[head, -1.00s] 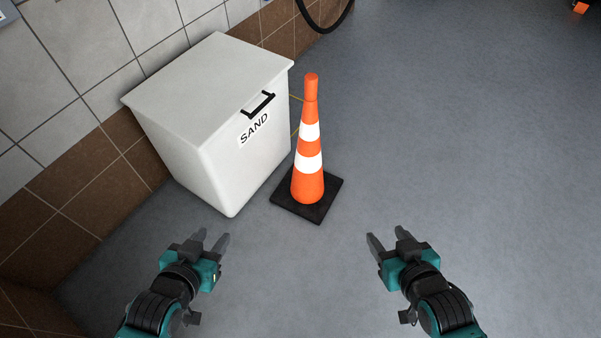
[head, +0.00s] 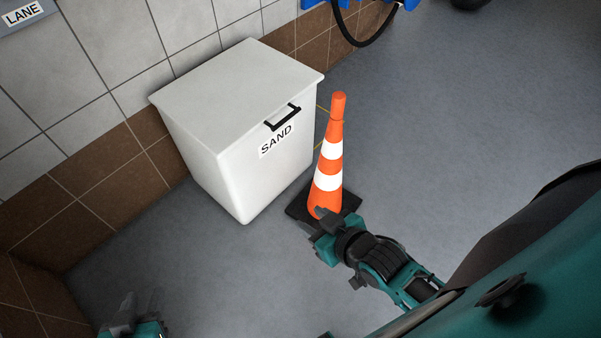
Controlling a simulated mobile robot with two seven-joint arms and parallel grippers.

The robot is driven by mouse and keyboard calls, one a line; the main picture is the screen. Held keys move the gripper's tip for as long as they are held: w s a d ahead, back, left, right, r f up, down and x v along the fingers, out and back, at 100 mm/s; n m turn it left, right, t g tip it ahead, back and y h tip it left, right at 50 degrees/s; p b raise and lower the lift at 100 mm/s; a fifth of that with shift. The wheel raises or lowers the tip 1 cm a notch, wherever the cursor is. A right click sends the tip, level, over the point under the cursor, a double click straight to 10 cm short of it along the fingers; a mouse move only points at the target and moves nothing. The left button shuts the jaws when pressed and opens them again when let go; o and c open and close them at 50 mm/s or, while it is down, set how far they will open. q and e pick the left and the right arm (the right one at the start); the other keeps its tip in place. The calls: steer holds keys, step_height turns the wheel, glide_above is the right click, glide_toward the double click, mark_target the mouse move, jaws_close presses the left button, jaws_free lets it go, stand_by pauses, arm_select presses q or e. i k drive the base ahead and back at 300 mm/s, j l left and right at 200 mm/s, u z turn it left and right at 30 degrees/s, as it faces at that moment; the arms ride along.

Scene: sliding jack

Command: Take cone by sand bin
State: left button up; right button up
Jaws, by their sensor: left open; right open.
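The orange cone (head: 334,150) with two white bands stands upright on its black base (head: 351,201), just right of the white sand bin (head: 235,130). The bin has a black handle and a label reading SAND. My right gripper (head: 317,222) is at the near side of the cone's base and overlaps it in the picture; I cannot tell whether it touches. It is open, and its fingers are partly hidden. My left gripper (head: 142,303) is open and empty at the bottom left, above bare floor and away from the cone.
A tiled wall (head: 75,125) runs along the left behind the bin. A black hose (head: 366,40) hangs at the top. My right arm covers the lower right. Grey floor (head: 450,110) right of the cone is clear.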

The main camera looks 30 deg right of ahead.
mark_target(325, 190)
steer(key=l+u, duration=0.6)
steer(key=l, duration=0.25)
steer(key=l+u, duration=0.2)
steer(key=l, duration=1.25)
